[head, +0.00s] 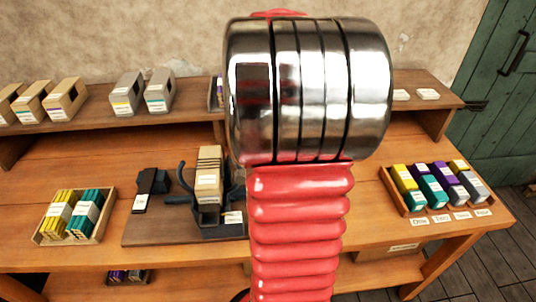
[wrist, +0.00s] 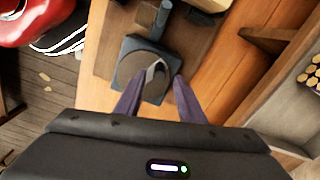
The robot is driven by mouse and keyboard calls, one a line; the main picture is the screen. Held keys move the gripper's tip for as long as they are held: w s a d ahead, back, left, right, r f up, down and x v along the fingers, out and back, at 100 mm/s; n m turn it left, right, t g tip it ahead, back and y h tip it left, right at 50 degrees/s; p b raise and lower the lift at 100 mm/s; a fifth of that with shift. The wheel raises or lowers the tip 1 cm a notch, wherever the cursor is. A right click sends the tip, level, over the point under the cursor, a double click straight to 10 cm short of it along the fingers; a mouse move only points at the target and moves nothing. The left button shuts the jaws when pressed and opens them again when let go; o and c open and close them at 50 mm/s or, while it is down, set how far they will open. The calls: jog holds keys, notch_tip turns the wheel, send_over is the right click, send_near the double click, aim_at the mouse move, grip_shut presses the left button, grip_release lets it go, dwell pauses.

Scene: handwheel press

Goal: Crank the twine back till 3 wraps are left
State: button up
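The press (head: 208,192) stands on a dark board on the bench in the head view, with a cream stack in its dark frame and curved dark arms at its side. My red arm hides its right side. In the wrist view, a dark blue-grey part (wrist: 132,45) carries a round dark disc (wrist: 132,68) with a light grey curved piece (wrist: 159,70) on it. My gripper (wrist: 158,76) has its two fingers apart on either side of that curved piece; I cannot tell if they touch it.
A small black device (head: 150,186) sits left of the press. A crate (head: 45,238) of yellow and teal packs stands at the left. A tray (head: 397,203) of coloured boxes stands at the right, with labels before it. Boxes (head: 65,98) line the back shelf.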

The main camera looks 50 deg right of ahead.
jog(key=shift+f, duration=2.7)
grip_shut()
jog(key=shift+d, duration=0.2)
jog(key=shift+a, duration=0.2)
